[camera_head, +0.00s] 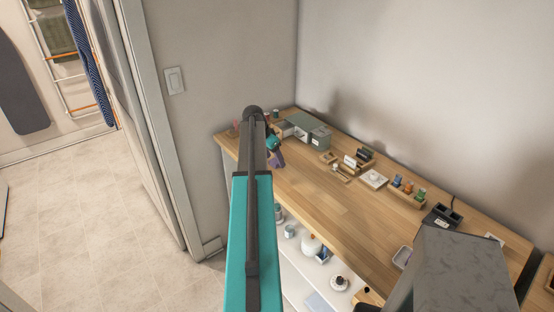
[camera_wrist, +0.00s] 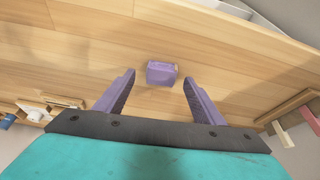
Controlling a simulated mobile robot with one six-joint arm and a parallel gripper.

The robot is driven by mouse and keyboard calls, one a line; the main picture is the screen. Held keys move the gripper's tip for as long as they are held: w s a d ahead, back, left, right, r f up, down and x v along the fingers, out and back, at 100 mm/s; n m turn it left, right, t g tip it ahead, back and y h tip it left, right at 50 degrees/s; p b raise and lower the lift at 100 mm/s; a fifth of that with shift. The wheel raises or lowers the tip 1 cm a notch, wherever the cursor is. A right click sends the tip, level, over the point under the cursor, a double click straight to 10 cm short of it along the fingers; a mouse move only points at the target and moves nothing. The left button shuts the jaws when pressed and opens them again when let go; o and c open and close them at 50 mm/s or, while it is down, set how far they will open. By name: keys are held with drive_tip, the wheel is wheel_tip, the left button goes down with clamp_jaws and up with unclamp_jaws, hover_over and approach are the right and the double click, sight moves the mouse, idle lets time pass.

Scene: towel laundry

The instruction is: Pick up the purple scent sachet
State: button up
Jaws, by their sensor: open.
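The purple scent sachet (camera_wrist: 161,73), a small boxy pouch, lies on the wooden counter (camera_wrist: 230,60) in the wrist view. My gripper (camera_wrist: 159,78) is open, with its two purple fingers pointing toward the sachet. The sachet shows centred across the gap, around the level of the fingertips and slightly beyond them. The fingers do not appear to touch it. In the head view, my gripper (camera_head: 276,156) is over the far left end of the counter, partly behind my arm. I cannot tell the sachet apart from the purple fingers there.
A grey-green box (camera_head: 320,138) stands right of my gripper in the head view. Small wooden holders, a white dish (camera_head: 374,179) and a rack of coloured bottles (camera_head: 408,189) line the wall side. The counter's middle front is clear. Shelves with jars lie below.

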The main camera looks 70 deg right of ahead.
drive_tip(key=shift+s+d+f, duration=0.1)
drive_tip(key=shift+d+f, duration=0.1)
drive_tip(key=shift+f, duration=0.3)
drive_tip(key=shift+c, duration=0.3)
drive_tip(key=c, duration=1.1)
